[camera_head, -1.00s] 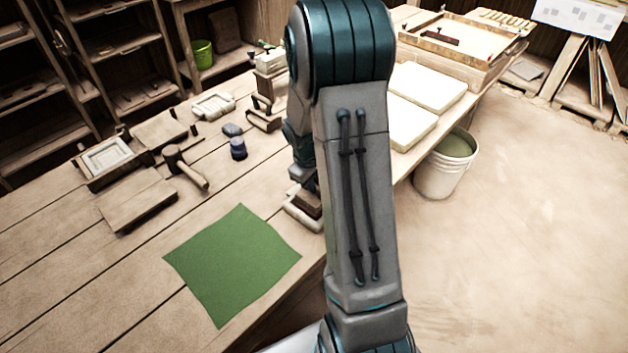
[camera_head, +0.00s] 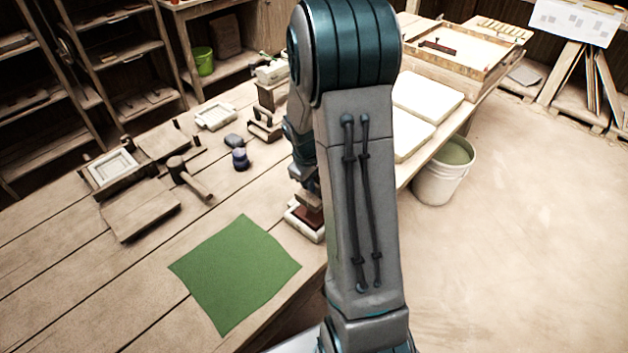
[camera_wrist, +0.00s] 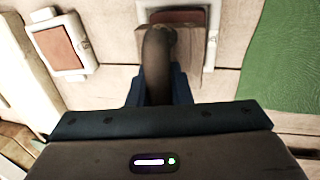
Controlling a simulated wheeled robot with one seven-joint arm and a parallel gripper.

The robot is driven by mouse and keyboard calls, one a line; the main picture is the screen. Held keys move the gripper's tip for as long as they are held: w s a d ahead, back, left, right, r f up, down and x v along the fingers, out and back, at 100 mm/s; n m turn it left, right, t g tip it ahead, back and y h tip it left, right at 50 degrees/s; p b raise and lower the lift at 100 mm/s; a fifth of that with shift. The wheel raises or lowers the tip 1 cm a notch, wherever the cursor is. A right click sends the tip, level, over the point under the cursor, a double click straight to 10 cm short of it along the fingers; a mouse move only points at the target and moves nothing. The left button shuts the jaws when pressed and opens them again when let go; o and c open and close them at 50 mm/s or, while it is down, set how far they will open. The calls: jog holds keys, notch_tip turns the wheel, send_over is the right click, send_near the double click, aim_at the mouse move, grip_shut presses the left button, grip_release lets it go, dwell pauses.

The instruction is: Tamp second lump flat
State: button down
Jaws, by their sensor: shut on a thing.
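My gripper (camera_wrist: 158,88) is shut on the dark, rounded handle of a tamper (camera_wrist: 157,60). The tamper's foot is mostly hidden in the wrist view. Just beyond the handle is a white-framed mould (camera_wrist: 211,32) with a reddish-brown clay lump (camera_wrist: 181,17) in it. In the head view this mould (camera_head: 291,218) sits near the table's front edge, with the clay partly showing below the tamper. Whether the tamper touches the clay I cannot tell. A second white mould (camera_wrist: 84,31) with flat reddish-brown clay (camera_wrist: 56,48) lies at the left of the wrist view.
A green cloth (camera_head: 236,274) lies beside the mould. A mallet (camera_head: 190,178), a wooden board (camera_head: 140,208), a small dark jar (camera_head: 240,159) and a tray (camera_head: 108,168) are farther left. Pale slabs (camera_head: 428,98) lie behind my arm. A white bucket (camera_head: 440,180) stands on the floor.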

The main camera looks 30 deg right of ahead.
jog(key=b+x, duration=0.3)
jog(key=a+b+x, duration=0.1)
jog(key=x, duration=0.1)
jog(key=shift+s+f+b, duration=0.1)
jog(key=shift+f+b, duration=0.25)
jog(key=shift+b, duration=0.05)
jog(key=p+v, duration=0.1)
jog(key=v, duration=0.1)
jog(key=p+v, duration=0.2)
jog(key=d+p+v, duration=0.1)
jog(key=v, duration=0.1)
jog(key=shift+d+p, duration=0.1)
jog(key=shift+p, duration=0.2)
jog(key=shift+r, duration=0.1)
